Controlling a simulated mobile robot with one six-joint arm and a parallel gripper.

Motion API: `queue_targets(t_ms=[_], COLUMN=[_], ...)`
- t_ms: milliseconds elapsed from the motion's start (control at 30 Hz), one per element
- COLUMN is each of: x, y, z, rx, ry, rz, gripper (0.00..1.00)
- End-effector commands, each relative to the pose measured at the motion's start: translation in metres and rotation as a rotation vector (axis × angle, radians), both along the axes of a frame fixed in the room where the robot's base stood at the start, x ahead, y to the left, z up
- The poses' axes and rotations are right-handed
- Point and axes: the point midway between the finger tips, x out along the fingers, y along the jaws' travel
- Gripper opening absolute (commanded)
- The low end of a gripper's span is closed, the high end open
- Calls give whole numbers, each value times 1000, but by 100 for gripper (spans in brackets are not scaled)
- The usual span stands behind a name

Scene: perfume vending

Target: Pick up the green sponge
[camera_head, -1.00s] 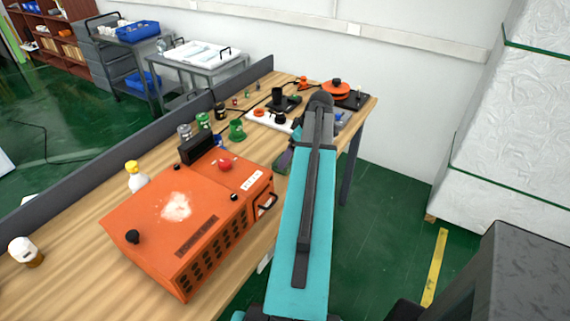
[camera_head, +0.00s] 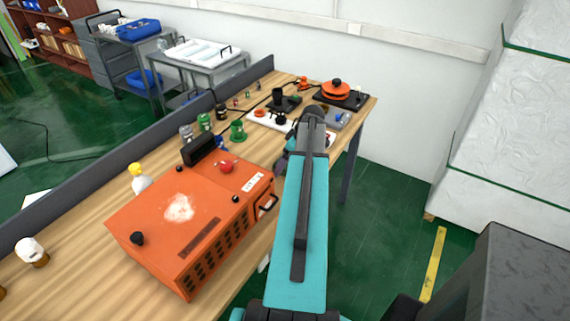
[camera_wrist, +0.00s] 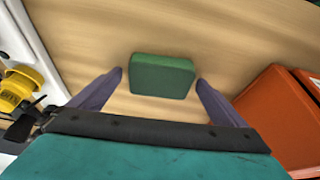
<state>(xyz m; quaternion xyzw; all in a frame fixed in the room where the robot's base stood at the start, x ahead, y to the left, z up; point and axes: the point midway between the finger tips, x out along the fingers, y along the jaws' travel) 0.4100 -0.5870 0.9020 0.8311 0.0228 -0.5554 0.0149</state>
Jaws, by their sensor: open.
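The green sponge (camera_wrist: 162,76) is a small block lying on the wooden table, near the middle of the wrist view. My gripper (camera_wrist: 160,79) is open, with one dark finger to the left of the sponge and one to its right. A gap shows between each fingertip and the sponge, and nothing is held. I cannot tell how far above the table the fingertips are. In the head view my own arm covers most of the gripper, and the sponge cannot be made out there.
The orange machine (camera_head: 195,215) stands close by; its orange side (camera_wrist: 280,118) is at the right of the wrist view. A white board (camera_head: 263,119) and yellow part (camera_wrist: 18,88) lie on the other side. A green cup (camera_head: 237,131) stands behind. Bare wood surrounds the sponge.

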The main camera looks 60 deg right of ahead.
Motion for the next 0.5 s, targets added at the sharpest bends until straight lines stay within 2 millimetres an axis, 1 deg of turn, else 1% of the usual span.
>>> queue_targets(t_ms=[467, 500], x=[0, 0], y=[0, 0], z=[0, 0], rx=[0, 0], ry=[0, 0], rz=[0, 0], gripper=[96, 93])
